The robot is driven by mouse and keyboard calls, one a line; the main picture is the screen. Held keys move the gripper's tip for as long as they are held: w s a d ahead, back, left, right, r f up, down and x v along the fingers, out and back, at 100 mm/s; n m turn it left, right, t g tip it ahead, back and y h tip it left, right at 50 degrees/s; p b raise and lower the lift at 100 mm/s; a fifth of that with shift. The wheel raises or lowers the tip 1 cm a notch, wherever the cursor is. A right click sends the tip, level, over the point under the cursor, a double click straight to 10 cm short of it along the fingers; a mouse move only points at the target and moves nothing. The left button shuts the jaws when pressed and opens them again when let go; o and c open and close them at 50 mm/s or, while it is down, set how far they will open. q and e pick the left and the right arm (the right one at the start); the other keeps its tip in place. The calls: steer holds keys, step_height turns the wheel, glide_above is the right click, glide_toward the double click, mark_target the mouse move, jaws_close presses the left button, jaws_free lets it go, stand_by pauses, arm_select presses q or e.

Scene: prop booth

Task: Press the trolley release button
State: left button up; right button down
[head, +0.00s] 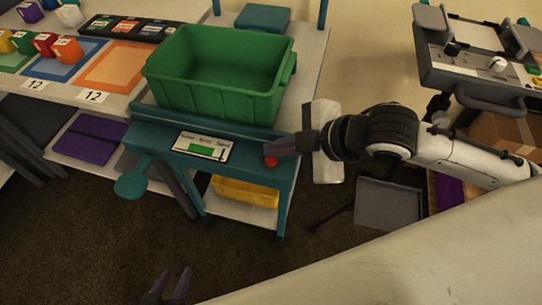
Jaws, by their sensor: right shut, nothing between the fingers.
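The teal trolley (145,138) stands in the middle of the head view with a green bin (185,92) on top. A small red button (270,161) sits at the right end of its front panel. My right gripper (268,147) is shut and empty. It points left, with its fingertips at the button's upper edge in the picture; I cannot tell whether they touch it. My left gripper (176,271) is at the bottom edge, well below and left of the button, with its fingers apart and nothing between them.
A label card with a green patch (202,147) is left of the button. A yellow bin (245,192) sits on the lower shelf. A table with coloured mats (112,66) is at left. A grey control console (470,70) stands at upper right. The dark carpet (90,240) is clear at lower left.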

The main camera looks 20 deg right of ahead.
steer(key=shift+f, duration=0.1)
stand_by(0.3)
steer(key=shift+f, duration=0.25)
steer(key=shift+f, duration=0.6)
stand_by(0.5)
stand_by(0.3)
steer(key=shift+r+p, duration=0.95)
steer(key=shift+p, duration=0.3)
